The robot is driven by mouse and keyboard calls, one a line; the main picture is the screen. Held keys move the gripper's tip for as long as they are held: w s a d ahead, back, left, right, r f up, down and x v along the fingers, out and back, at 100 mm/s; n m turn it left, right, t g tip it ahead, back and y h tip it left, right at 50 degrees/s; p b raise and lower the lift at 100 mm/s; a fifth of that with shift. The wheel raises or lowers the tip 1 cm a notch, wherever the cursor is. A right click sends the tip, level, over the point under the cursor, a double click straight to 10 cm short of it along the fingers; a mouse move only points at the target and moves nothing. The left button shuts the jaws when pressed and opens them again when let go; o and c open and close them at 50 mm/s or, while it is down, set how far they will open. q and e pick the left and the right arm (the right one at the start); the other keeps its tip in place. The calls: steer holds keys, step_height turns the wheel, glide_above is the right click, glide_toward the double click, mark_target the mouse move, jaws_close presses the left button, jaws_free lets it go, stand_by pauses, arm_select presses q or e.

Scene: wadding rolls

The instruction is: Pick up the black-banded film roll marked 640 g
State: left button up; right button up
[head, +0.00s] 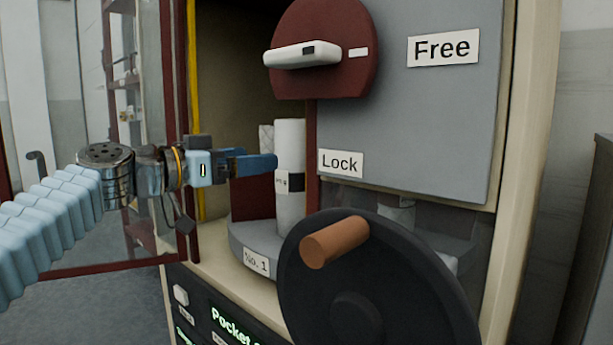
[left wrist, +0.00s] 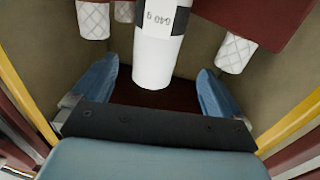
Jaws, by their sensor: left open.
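The black-banded film roll (head: 289,210) is a tall white cylinder standing upright on the grey turntable (head: 240,238) in the cabinet opening. In the left wrist view the roll (left wrist: 153,58) shows a label reading 640 g beside its black band. My left gripper (head: 262,161) is open, with its blue fingers reaching from the left to the roll's left edge. In the left wrist view the roll appears in the gap between the open fingers (left wrist: 157,70). I cannot tell if a finger touches it. My right gripper is not in view.
A dark wheel with a brown handle (head: 335,242) stands in front. A red disc with a white lever (head: 302,55) and a grey panel (head: 420,110) adjoin the opening. A glass door (head: 140,190) stands left.

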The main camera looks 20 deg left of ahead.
mark_target(301, 150)
arm_select(q)
steer(key=x, duration=0.4)
steer(key=p+x, duration=0.1)
steer(key=x, duration=0.2)
steer(key=p+x, duration=0.1)
steer(key=x, duration=0.3)
steer(key=shift+w+d+r, duration=0.15)
steer(key=shift+d+r, duration=0.15)
steer(key=shift+d, duration=0.05)
jaws_close()
